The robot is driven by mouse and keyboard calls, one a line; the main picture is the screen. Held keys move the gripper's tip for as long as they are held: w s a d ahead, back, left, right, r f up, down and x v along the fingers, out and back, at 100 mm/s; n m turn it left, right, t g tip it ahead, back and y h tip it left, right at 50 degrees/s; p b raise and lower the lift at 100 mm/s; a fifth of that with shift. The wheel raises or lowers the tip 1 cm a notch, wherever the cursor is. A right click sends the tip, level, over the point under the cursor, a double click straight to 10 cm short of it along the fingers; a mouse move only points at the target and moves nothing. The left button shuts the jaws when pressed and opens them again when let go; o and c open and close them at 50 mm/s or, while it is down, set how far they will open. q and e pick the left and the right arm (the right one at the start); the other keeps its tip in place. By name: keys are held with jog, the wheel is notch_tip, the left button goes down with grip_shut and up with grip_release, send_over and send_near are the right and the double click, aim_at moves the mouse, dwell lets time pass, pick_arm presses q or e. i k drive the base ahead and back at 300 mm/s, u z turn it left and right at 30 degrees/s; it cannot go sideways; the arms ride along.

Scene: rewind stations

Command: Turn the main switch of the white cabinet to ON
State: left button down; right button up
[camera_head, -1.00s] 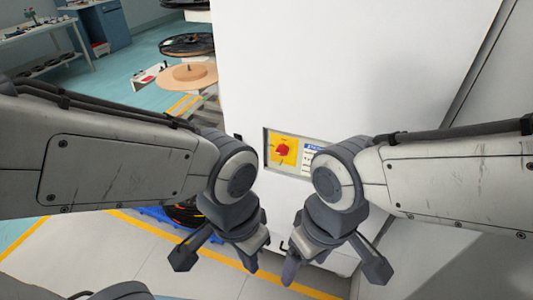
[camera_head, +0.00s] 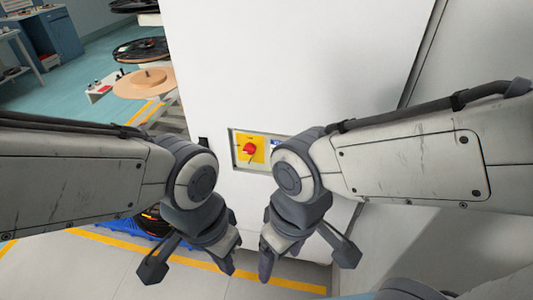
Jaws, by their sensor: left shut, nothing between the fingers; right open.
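The white cabinet (camera_head: 285,65) stands straight ahead and fills the middle of the head view. Its main switch (camera_head: 249,148) is a red rotary knob on a yellow plate (camera_head: 242,139), set in a recessed panel on the cabinet front. The knob's exact setting is too small to read. My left gripper (camera_head: 190,275) points down, shut and empty, below and left of the switch. My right gripper (camera_head: 305,262) points down, open and empty, below and right of it. Neither touches the switch. My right arm hides the right part of the panel.
Reels on a stand (camera_head: 142,50) are to the left of the cabinet. A blue pallet (camera_head: 130,225) with dark coils lies behind my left arm. A yellow floor line (camera_head: 110,240) runs before the cabinet. A blue workbench (camera_head: 52,45) is far left.

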aim_at(249, 148)
jog(key=z, duration=1.6)
jog(key=k, duration=1.3)
jog(key=u, duration=1.6)
jog(key=i, duration=0.5)
